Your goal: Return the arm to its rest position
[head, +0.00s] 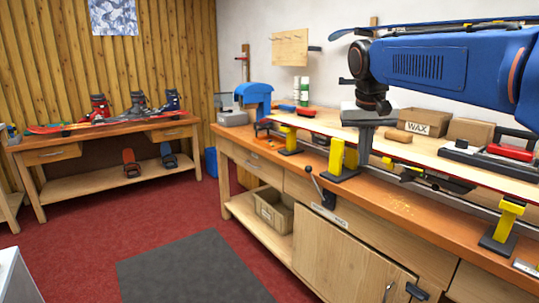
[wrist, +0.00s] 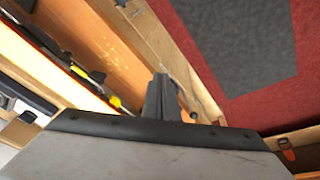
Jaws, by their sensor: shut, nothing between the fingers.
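My gripper (head: 365,146) hangs from the end of my blue arm at the right of the head view, pointing down over the front part of the workbench (head: 262,150). Its two grey fingers are together with nothing between them. In the wrist view the gripper (wrist: 160,84) shows as a narrow dark shape beyond a broad grey plate with a black edge.
The board lies along the bench on yellow clamps (head: 509,215). A WAX box (head: 425,121), a red-handled tool (head: 510,152) and a blue machine (head: 254,95) stand on the bench. A lever (head: 313,180) sticks out in front. The red floor (head: 85,255) is open at left.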

